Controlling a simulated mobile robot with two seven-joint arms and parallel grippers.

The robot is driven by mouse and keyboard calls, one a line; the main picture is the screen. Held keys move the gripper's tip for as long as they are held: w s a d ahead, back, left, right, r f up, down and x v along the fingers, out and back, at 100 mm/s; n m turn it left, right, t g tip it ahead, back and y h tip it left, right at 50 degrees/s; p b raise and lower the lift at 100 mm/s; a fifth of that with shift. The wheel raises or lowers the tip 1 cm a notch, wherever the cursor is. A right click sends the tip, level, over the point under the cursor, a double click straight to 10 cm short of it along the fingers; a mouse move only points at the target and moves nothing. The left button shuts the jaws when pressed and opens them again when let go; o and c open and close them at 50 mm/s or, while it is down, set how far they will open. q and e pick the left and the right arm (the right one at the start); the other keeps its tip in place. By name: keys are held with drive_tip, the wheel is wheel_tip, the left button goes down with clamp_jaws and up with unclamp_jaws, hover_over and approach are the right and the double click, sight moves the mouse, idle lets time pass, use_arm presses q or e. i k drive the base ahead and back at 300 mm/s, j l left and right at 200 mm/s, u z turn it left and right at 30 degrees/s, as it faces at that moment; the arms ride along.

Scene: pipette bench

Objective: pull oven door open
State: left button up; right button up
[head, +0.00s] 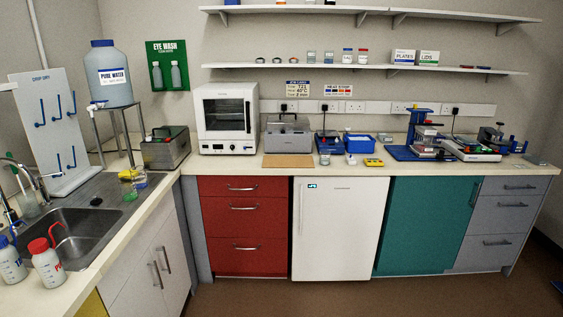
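The oven (228,119) is a white box on the back counter, left of centre. Its door (224,114) has a dark window, and it looks shut. A dark upright handle (248,117) runs along the door's right side. A small display and knobs sit on the panel below the door. Neither of my grippers is in the head view.
A grey lidded bath (287,136) stands just right of the oven, with a brown board (288,161) in front. A dark grey box (165,148) is to the left. Red drawers (243,226) are below. A shelf (360,68) hangs above. The floor in front is clear.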

sight(247, 94)
drive_tip(key=i, duration=1.3)
